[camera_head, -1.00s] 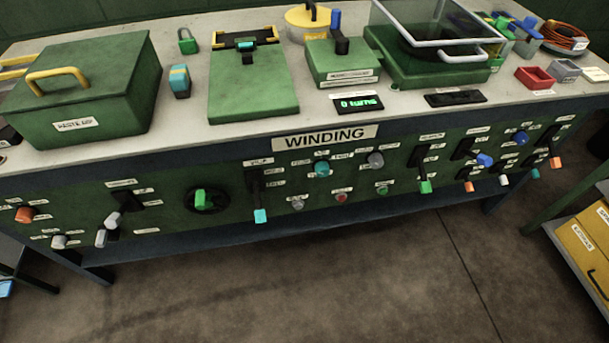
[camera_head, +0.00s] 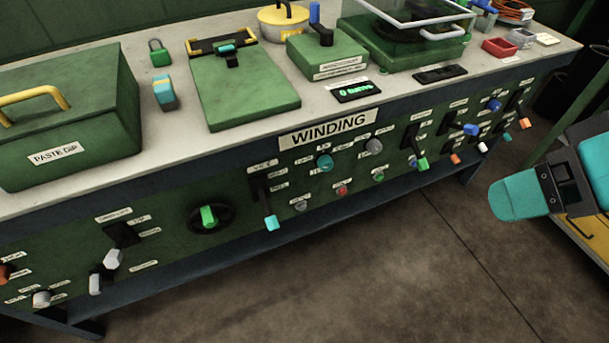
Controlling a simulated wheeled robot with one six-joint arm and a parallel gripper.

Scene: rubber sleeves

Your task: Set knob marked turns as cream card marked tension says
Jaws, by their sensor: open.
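The front panel under the WINDING sign (camera_head: 326,132) carries a round teal knob (camera_head: 324,161) and a grey knob (camera_head: 374,146), each with small labels around it. The labels are too small to read, so I cannot tell which knob is marked turns. A display (camera_head: 356,92) on the bench top reads 0 turns. My gripper (camera_head: 503,200), teal-tipped, is at the right, in front of the panel and apart from the knobs. It is open and holds nothing visible.
Several levers stick out of the panel, including a teal-ended lever (camera_head: 271,222) and a green-ended one (camera_head: 422,164). A green handwheel knob (camera_head: 209,216) is at the left. A green PASTE DIP box (camera_head: 70,120) stands on the bench. The floor (camera_head: 370,280) in front is clear.

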